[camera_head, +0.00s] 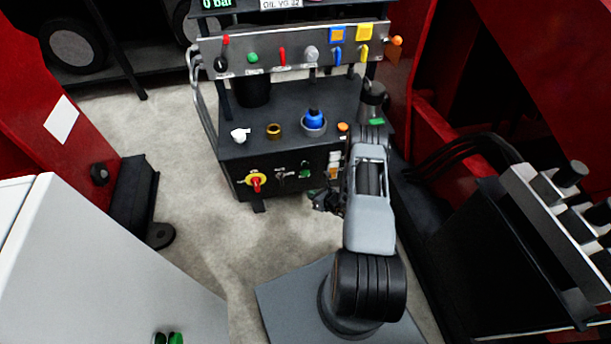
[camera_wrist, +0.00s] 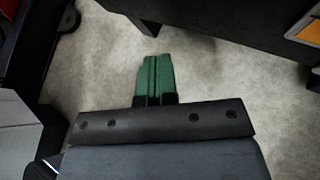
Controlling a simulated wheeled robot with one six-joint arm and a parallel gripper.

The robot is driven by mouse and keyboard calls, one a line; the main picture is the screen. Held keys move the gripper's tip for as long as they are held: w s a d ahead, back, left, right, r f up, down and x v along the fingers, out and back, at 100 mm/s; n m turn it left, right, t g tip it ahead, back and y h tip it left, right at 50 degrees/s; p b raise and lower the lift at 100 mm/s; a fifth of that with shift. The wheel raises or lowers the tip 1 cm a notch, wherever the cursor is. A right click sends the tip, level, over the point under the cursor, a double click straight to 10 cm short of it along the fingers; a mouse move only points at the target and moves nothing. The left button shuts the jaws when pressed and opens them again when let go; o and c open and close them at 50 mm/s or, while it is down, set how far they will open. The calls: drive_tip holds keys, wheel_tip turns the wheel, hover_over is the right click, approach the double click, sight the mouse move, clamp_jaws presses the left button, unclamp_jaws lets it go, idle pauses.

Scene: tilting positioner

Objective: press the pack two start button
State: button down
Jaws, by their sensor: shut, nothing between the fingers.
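The front face of the dark hydraulic bench (camera_head: 285,200) carries a small green button (camera_head: 305,169) at right of centre. I cannot read a label that marks it as pack two start. Beside it are a black selector switch (camera_head: 281,175) and a red-on-yellow rotary switch (camera_head: 256,182). My gripper (camera_head: 314,193) is low in front of the bench's right part, partly hidden by my arm. In the wrist view its green fingers (camera_wrist: 155,76) are together and empty, over bare floor. The green button is not visible there.
An upper panel (camera_head: 290,70) carries several coloured levers and knobs. A blue-topped fitting (camera_head: 314,121) and a brass ring (camera_head: 273,131) sit on the bench top. Red machinery (camera_head: 425,130) stands close right. A white cabinet (camera_head: 90,270) is front left. The floor (camera_head: 215,225) between is clear.

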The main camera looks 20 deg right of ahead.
sight(305, 173)
drive_tip(key=w+d+b, duration=0.1)
drive_tip(key=w+b, duration=0.1)
drive_tip(key=w, duration=0.4)
drive_tip(key=shift+w+d+b, duration=0.15)
drive_tip(key=shift+b, duration=0.15)
drive_tip(key=shift+w, duration=0.15)
idle(1.9)
drive_tip(key=shift+w+d+b, duration=0.1)
drive_tip(key=shift+w+b, duration=0.15)
drive_tip(key=shift+b, duration=0.15)
drive_tip(key=shift+w+d+b, duration=0.1)
drive_tip(key=shift+w+b, duration=0.3)
drive_tip(key=shift+w, duration=0.05)
idle(0.5)
drive_tip(key=shift+s, duration=0.1)
idle(0.4)
drive_tip(key=shift+s+a+p, duration=0.2)
drive_tip(key=shift+s+p, duration=0.15)
drive_tip(key=shift+s, duration=0.4)
